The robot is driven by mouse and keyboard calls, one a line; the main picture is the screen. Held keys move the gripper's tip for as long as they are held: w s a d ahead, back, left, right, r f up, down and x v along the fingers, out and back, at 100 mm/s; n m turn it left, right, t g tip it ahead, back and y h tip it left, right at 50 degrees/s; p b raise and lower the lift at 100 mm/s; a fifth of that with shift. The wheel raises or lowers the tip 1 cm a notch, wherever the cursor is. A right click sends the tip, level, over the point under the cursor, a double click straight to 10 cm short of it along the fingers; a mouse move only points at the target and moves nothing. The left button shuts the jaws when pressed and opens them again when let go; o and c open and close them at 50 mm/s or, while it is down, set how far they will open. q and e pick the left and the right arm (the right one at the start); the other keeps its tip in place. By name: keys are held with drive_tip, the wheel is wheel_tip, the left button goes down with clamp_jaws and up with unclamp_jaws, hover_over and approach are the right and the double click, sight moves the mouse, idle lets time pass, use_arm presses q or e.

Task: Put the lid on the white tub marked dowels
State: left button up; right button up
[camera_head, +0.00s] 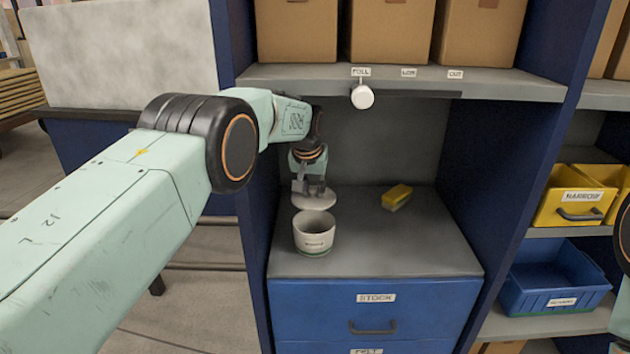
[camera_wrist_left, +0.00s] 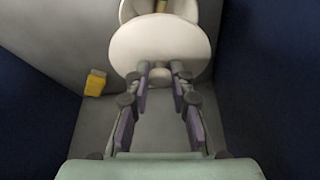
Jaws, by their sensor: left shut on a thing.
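My left gripper (camera_head: 313,187) is shut on the round off-white lid (camera_head: 314,201). The lid is held just behind and above the tub's far rim, apart from the opening. In the left wrist view the lid (camera_wrist_left: 160,45) sits at the fingertips (camera_wrist_left: 161,74) and covers most of the tub (camera_wrist_left: 135,8). My right gripper is out of view.
A yellow block (camera_head: 397,196) lies on the counter (camera_head: 400,245) to the right. A white round tag (camera_head: 362,97) hangs from the shelf edge (camera_head: 440,83) above. Blue side walls enclose the bay. A blue drawer marked STOCK (camera_head: 375,312) is below.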

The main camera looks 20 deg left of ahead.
sight(313, 201)
use_arm(q)
drive_tip(key=shift+w+a+f, duration=0.25)
drive_tip(key=shift+a+f, duration=0.05)
drive_tip(key=shift+s+d+b, duration=0.3)
drive_tip(key=shift+s+d, duration=0.1)
drive_tip(key=shift+s+d+f, duration=0.1)
drive_tip(key=shift+s+d, duration=0.05)
drive_tip(key=shift+f+b, duration=0.35)
drive_tip(key=shift+b, duration=0.15)
drive_tip(key=f, duration=0.1)
drive_tip(key=f+b, duration=0.1)
drive_tip(key=f, duration=0.1)
drive_tip(key=shift+w+a, duration=0.4)
drive_tip(key=shift+d+f+b, duration=0.1)
drive_tip(key=shift+f+b, duration=0.2)
drive_tip(key=shift+b, duration=0.15)
drive_tip(key=shift+s+d+f+b, duration=0.2)
drive_tip(key=shift+s+f+b, duration=0.1)
drive_tip(key=shift+b, duration=0.05)
drive_tip(key=shift+f, duration=0.1)
drive_tip(key=shift+w+a+f, duration=0.25)
drive_tip(key=shift+w+f, duration=0.05)
drive_tip(key=shift+f, duration=0.05)
drive_tip(key=shift+s+d+r, duration=0.2)
drive_tip(key=shift+s+r, duration=0.05)
drive_tip(key=shift+w+a+f+b, duration=0.2)
drive_tip(key=shift+w+f+b, duration=0.05)
drive_tip(key=shift+f+b, duration=0.1)
drive_tip(key=shift+r, duration=0.1)
